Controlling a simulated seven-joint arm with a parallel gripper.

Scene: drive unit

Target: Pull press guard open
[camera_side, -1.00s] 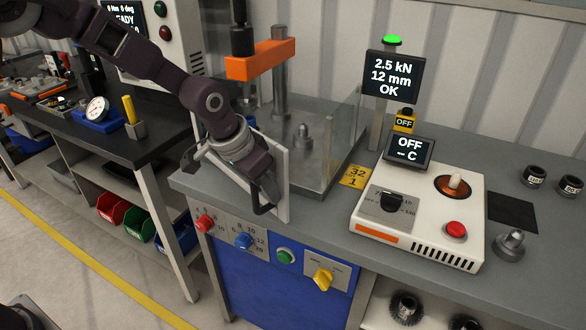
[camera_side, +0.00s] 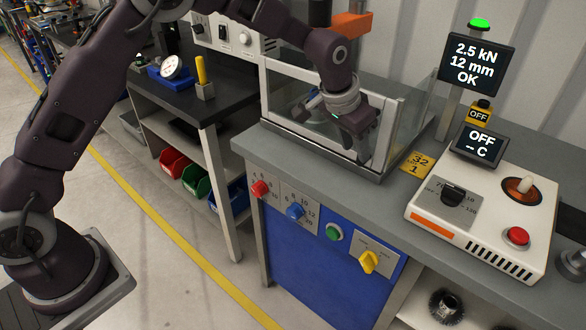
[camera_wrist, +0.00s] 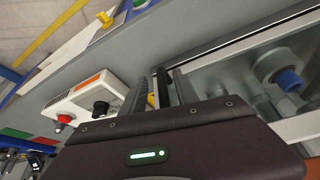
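The press guard is a clear panel in a pale frame (camera_side: 316,77). In the side view it stands across the front of the press, its right frame edge near the base's front right corner. My gripper (camera_side: 358,150) is at the lower right of the panel, partly covering it. In the wrist view my gripper (camera_wrist: 158,90) has its two fingers apart, with a black handle bar (camera_wrist: 161,86) between them and gaps showing beside it. The guard's frame (camera_wrist: 235,47) runs diagonally to the right of the fingers. The handle is mostly hidden in the side view.
A white control box (camera_side: 480,225) with a red button stands to the right on the grey bench. A yellow sign (camera_side: 417,165) lies beside the press. Knobs line the blue bench front (camera_side: 310,260). The floor before the bench is clear.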

